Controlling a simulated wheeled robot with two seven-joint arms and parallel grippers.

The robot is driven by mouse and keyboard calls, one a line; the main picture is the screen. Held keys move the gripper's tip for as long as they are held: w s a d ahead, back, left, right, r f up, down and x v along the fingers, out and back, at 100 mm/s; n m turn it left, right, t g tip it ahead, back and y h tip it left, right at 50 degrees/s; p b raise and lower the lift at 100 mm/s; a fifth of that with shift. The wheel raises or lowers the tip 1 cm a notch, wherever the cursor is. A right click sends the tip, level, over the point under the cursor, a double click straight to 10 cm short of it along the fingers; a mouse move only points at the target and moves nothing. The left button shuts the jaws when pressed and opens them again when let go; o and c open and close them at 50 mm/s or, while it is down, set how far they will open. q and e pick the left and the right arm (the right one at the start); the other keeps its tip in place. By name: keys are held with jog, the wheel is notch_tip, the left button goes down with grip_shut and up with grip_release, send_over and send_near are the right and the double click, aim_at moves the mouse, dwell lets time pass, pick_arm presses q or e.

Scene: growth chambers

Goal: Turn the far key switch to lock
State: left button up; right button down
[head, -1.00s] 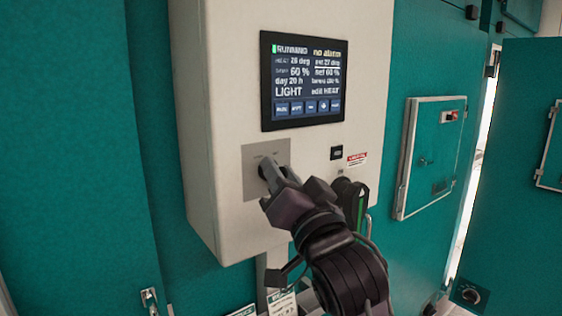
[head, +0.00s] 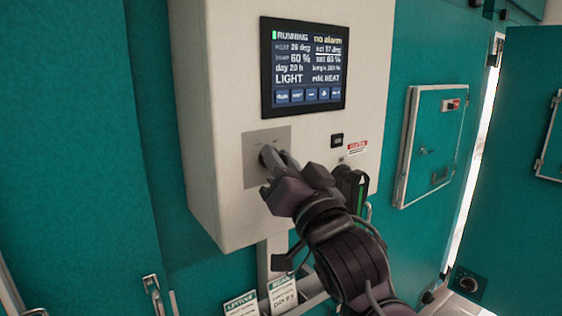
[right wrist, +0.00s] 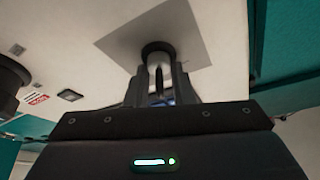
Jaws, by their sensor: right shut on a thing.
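The key switch (right wrist: 157,52) sits on a grey square plate (head: 252,172) on the front of the white control box, below its screen. In the right wrist view, its round collar shows on the plate (right wrist: 190,22). My right gripper (head: 272,162) reaches up to the switch, and its two fingers (right wrist: 160,85) are shut on the key, one on each side. The fingers hide most of the key and the plate's markings are too small to read, so I cannot tell its exact angle. My left gripper is not in view.
The lit screen (head: 303,65) reads RUNNING and no alarm. A small black socket (head: 337,140) and a red-white label (head: 357,147) sit right of the switch. A teal hatch (head: 432,145) stands to the right. Hanging tags (head: 283,293) show below the box.

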jog(key=n+g+y, duration=0.1)
jog(key=n, duration=0.2)
jog(key=n+g+y, duration=0.1)
jog(key=n+y, duration=0.1)
jog(key=n, duration=0.2)
jog(key=shift+n+y, duration=0.3)
jog(key=n+g+y, duration=0.1)
jog(key=n, duration=0.1)
jog(key=n+g, duration=0.1)
jog(key=n, duration=0.2)
jog(key=n+g+y, duration=0.1)
jog(key=n, duration=0.2)
jog(key=shift+a+y, duration=0.1)
jog(key=shift+y, duration=0.2)
jog(key=c, duration=1.6)
grip_release()
jog(key=shift+s+f, duration=0.1)
